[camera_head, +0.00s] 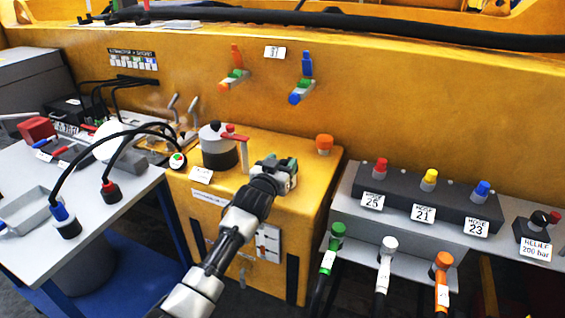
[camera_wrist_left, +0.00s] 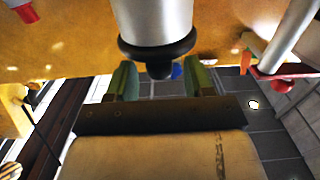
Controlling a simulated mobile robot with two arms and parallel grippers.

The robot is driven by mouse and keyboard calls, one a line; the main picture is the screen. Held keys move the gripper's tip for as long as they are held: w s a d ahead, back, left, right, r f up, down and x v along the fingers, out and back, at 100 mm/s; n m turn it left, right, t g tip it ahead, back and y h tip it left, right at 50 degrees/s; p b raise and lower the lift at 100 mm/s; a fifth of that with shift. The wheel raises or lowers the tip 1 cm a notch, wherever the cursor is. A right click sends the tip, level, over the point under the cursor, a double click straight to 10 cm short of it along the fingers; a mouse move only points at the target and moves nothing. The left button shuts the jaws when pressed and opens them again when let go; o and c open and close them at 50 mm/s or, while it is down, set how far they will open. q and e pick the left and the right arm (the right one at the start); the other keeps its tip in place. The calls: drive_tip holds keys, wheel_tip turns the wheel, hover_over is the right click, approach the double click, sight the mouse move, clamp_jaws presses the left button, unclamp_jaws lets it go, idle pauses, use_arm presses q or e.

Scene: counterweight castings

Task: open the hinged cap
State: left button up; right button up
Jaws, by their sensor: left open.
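A round grey cap (camera_head: 218,142) with a black knob on top sits over a dark cylindrical neck on the yellow housing; it looks shut. A red lever (camera_head: 234,137) and a thin grey post stand at its right. My left gripper (camera_head: 284,168) is open and empty, to the right of the cap and post, apart from them in the head view. In the left wrist view, a grey cylinder with a black ring and dark stub (camera_wrist_left: 158,30) shows beyond the open fingers (camera_wrist_left: 161,82); I cannot tell whether it is the cap. The hinge is not clear. My right gripper is out of view.
An orange knob (camera_head: 324,144) stands right of the gripper on the yellow housing (camera_head: 300,215). A hose block (camera_head: 428,203) with coloured fittings is farther right. A grey table (camera_head: 95,235) with cables and a tray is at left. The yellow wall rises behind.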

sight(285, 159)
use_arm(q)
drive_tip(key=shift+w+d, duration=0.1)
drive_tip(key=shift+w, duration=0.25)
clamp_jaws()
drive_tip(key=shift+r+p, duration=0.25)
drive_tip(key=shift+p, duration=0.25)
drive_tip(key=r+g+p, duration=0.1)
drive_tip(key=g+p, duration=0.1)
drive_tip(key=p, duration=0.2)
drive_tip(key=w+r+g+y+p, duration=0.1)
drive_tip(key=p, duration=0.2)
drive_tip(key=shift+w+d+r+g+p, duration=0.1)
drive_tip(key=shift+w+d+g+p, duration=0.1)
drive_tip(key=shift+g+p, duration=0.2)
drive_tip(key=shift+w+d+r+g+y+p, duration=0.15)
drive_tip(key=shift+w+g+y+p, duration=0.15)
drive_tip(key=shift+g+p, duration=0.3)
drive_tip(key=shift+w+d+g+y+p, duration=0.1)
drive_tip(key=shift+w+g+y+p, duration=0.25)
drive_tip(key=shift+g, duration=0.55)
drive_tip(key=shift+r, duration=0.1)
